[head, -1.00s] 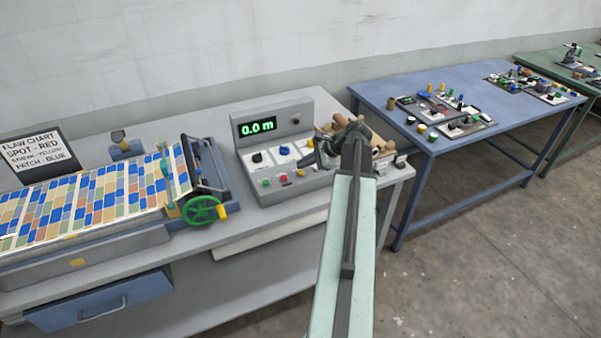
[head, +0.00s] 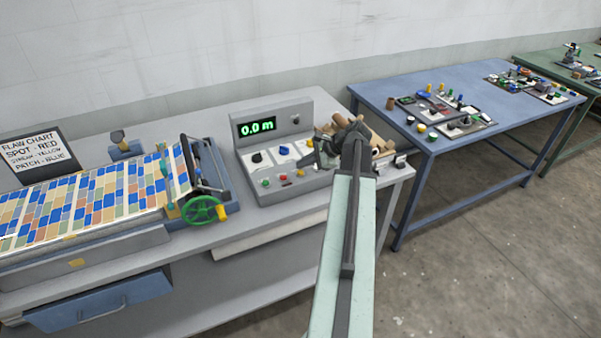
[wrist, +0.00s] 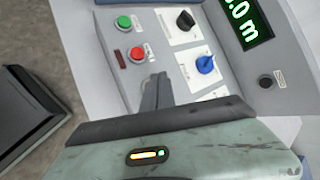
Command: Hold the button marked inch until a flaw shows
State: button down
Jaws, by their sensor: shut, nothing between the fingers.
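The control box (head: 262,197) stands on the grey bench with a green display (head: 257,127) reading 0.0 m. Its front row has a green button (wrist: 124,22), a red button (wrist: 137,54) and a small yellow-orange button (head: 300,173). No inch label is legible. My gripper (wrist: 155,82) is shut and empty, its tips pointing down over the front row beside the red button. In the wrist view the fingers hide the yellow-orange button; I cannot tell whether they touch it. The patterned sheet (head: 100,193) lies on the press at left.
A flaw chart (head: 38,158) stands behind the sheet. A black knob (wrist: 186,20) and a blue knob (wrist: 205,64) sit close to my fingers. A green handwheel (head: 203,210) is left of the box. A blue table (head: 450,92) with small devices stands at right.

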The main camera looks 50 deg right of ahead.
aim_at(303, 173)
jog(key=shift+f+b, duration=0.45)
jog(key=shift+f+b, duration=0.4)
dwell(0.5)
jog(key=shift+r, duration=0.15)
jog(key=shift+r+p, duration=0.7)
jog(key=shift+p, duration=0.15)
notch_tip(303, 173, up, 5)
jog(key=p, duration=0.5)
jog(key=shift+r, duration=0.1)
